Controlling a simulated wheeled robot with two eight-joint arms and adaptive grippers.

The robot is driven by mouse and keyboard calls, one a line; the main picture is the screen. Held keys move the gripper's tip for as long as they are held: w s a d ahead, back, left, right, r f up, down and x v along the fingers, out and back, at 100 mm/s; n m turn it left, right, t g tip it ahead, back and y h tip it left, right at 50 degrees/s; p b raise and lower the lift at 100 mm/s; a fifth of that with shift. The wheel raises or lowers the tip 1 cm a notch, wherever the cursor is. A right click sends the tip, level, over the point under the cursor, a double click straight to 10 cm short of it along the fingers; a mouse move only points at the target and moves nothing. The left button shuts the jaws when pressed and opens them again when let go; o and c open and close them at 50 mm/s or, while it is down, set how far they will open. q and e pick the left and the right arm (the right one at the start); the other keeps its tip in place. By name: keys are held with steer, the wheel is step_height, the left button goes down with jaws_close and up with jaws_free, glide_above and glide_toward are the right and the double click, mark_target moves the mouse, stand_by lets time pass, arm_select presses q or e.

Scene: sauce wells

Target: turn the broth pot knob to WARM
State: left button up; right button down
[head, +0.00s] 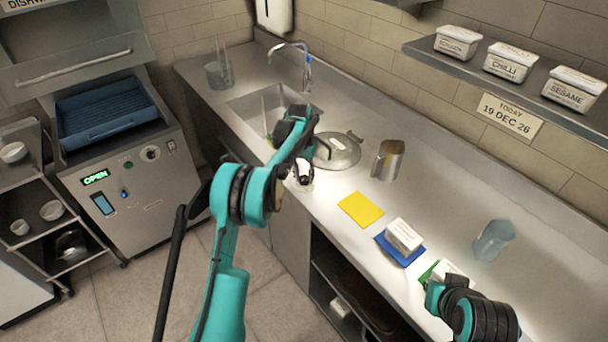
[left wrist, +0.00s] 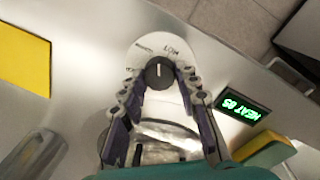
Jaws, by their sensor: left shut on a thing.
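The broth pot knob (left wrist: 159,73) is a small black knob on a pale round dial plate (left wrist: 172,48). Its white pointer line points toward the top of the left wrist view, just left of the word LOW. Other dial words on the left are too small to read. My left gripper (left wrist: 159,80) is shut on the knob, one finger on each side. A green display (left wrist: 243,107) beside the dial reads HEAT 85. In the head view my left gripper (head: 303,180) is at the counter's front edge, before the lidded pot (head: 338,152); it hides the knob.
A metal pitcher (head: 388,160), a yellow card (head: 360,210), a white tub (head: 404,235) on a blue card and a bluish cup (head: 493,240) stand right of the pot. My right gripper (head: 436,290) is at the lower right, near another white tub. A sink (head: 262,103) lies behind.

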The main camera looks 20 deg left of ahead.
mark_target(302, 179)
arm_select(q)
steer(key=n, duration=0.6)
steer(key=shift+n, duration=0.3)
stand_by(0.4)
steer(key=o, duration=1.2)
steer(key=shift+c, duration=0.2)
step_height(302, 179, up, 12)
steer(key=shift+s+a, duration=0.2)
steer(key=shift+a, duration=0.05)
steer(key=shift+s, duration=0.1)
